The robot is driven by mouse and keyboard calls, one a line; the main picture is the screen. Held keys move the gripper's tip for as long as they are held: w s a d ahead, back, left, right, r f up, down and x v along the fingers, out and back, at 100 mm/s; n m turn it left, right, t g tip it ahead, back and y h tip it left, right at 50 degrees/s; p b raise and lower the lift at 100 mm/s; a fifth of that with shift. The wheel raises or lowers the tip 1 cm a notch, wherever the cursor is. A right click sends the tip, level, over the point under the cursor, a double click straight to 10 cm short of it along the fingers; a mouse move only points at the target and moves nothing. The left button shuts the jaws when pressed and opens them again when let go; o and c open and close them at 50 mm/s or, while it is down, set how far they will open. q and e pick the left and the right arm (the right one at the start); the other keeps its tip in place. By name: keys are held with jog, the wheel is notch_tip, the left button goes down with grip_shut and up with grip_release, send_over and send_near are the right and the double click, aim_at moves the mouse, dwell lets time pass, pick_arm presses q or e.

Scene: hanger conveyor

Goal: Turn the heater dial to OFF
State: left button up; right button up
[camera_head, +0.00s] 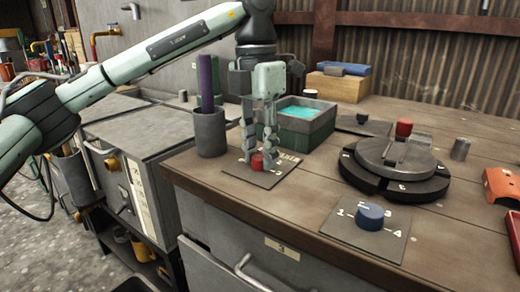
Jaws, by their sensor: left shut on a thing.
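A red dial (257,163) sits on a dark square plate (247,179) near the front left of the wooden bench. White lettering shows on the plate's right edge, partly hidden by a finger and too small to read. My left gripper (257,153) points straight down over this dial, with its fingers shut on the dial's sides. Which way the dial points cannot be told. My right gripper is not in view.
A green box with teal liquid (299,124) stands right behind the gripper. A grey cup (210,133) with a purple rod stands close on the left. A blue knob (370,216) on a marked plate and a dark round turntable (395,170) are to the right.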

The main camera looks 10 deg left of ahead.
aim_at(257, 155)
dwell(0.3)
pick_arm(q)
jog(key=o, duration=1.2)
jog(key=shift+c, duration=0.2)
jog(key=shift+r, duration=0.1)
notch_tip(257, 155, up, 12)
jog(key=shift+w+a, duration=0.15)
jog(key=shift+a, duration=0.1)
